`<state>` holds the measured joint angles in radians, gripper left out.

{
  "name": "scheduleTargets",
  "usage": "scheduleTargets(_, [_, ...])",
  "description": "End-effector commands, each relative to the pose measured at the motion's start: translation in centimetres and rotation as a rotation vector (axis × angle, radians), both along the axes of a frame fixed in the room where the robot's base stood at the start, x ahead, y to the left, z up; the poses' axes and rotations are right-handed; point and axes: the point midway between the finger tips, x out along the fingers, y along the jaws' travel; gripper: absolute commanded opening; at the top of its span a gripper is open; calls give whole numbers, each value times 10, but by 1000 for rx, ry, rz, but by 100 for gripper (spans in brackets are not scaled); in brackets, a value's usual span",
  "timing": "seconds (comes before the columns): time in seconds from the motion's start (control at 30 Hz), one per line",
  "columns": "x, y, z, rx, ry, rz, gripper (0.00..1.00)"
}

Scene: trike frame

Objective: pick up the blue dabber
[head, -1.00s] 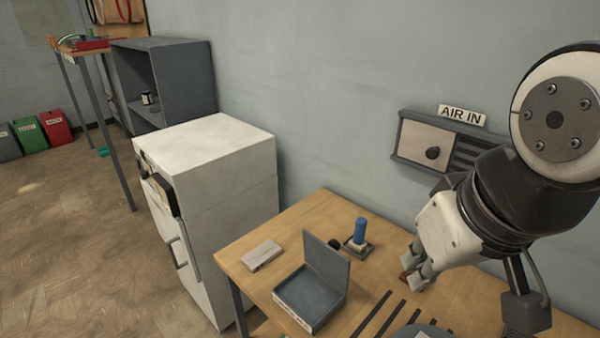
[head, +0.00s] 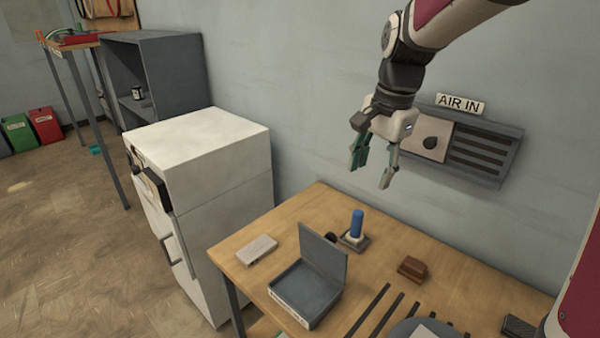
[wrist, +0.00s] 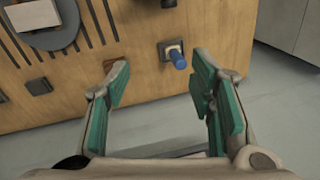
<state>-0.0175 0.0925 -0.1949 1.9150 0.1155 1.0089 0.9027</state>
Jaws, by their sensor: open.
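The blue dabber (head: 357,224) stands upright on a small dark square base near the back edge of the wooden table (head: 450,274). In the wrist view the dabber (wrist: 176,57) shows from above, between my fingers and nearer the right one. My gripper (head: 372,178) is open and empty. It hangs above the table, higher than the dabber and a little to its right in the head view. In the wrist view the gripper (wrist: 160,92) shows both green-padded fingers spread wide, with nothing between the pads.
An open grey box (head: 303,290) with a raised lid stands in front of the dabber. A small dark round thing lies beside the dabber's base. A brown block (head: 412,268) sits to the right, a pale block (head: 257,250) to the left. The AIR IN wall panel (head: 462,145) is behind.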

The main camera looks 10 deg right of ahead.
Motion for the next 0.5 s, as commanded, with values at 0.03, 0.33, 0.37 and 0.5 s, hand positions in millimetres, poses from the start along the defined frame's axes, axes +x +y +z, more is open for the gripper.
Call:
scheduleTargets(0.03, [19,-6,-15,3,27,-69,50])
scheduleTargets(0.33, [97,-36,-92,0,127,-466,50])
scheduleTargets(0.37, [102,-38,-97,-1,133,-492,50])
scheduleTargets(0.5, [115,-44,-116,-10,150,-577,50])
